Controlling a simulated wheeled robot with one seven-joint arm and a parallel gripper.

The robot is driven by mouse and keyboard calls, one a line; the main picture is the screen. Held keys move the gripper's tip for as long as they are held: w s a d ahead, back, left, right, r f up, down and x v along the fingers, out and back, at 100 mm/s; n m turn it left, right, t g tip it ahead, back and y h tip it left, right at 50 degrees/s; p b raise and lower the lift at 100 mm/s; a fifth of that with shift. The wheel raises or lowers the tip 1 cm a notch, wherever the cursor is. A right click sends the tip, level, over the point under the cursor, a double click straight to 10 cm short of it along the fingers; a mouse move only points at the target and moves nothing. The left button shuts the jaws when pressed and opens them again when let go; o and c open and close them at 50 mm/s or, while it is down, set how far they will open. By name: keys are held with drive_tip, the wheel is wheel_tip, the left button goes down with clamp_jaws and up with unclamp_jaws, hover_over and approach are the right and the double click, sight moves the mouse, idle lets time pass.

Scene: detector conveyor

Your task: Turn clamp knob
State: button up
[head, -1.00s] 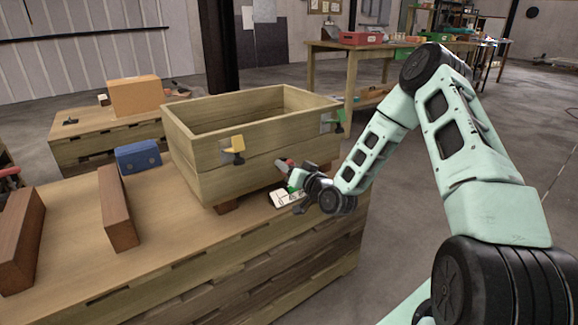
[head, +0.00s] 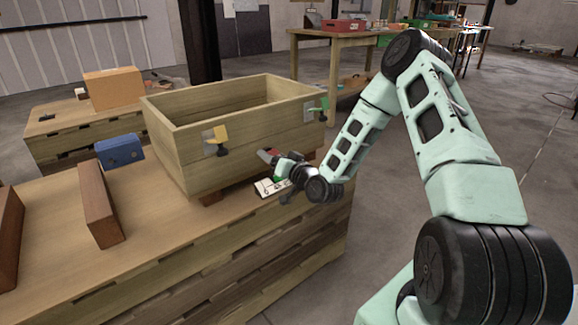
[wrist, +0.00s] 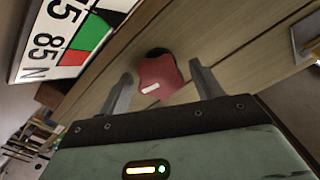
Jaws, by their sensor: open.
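A red knob (wrist: 158,80) with a white mark sits on a dark round base on the lower front wall of the wooden box, between my finger tips in the wrist view. In the head view the red knob (head: 268,156) shows just left of my gripper. My gripper (wrist: 160,73) is open, with one finger on each side of the knob; I cannot tell whether they touch it. In the head view my gripper (head: 281,168) is small and partly hidden by my wrist. The wooden box (head: 185,160) stands on blocks on the workbench.
A printed card (head: 266,187), also in the wrist view (wrist: 62,40), is close beside my gripper. Brown blocks (head: 98,203) and a blue box (head: 120,151) lie left on the bench (head: 150,250).

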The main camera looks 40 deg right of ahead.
drive_tip(key=s+p, duration=0.3)
drive_tip(key=s, duration=1.4)
drive_tip(key=shift+d, duration=0.3)
drive_tip(key=shift+w, duration=0.1)
drive_tip(key=w+n+b, duration=0.2)
drive_tip(key=w, duration=0.3)
drive_tip(key=w+n+b, duration=0.2)
drive_tip(key=w, duration=0.4)
drive_tip(key=w+a+n+b, duration=0.1)
drive_tip(key=w+n+b, duration=0.2)
drive_tip(key=w, duration=0.3)
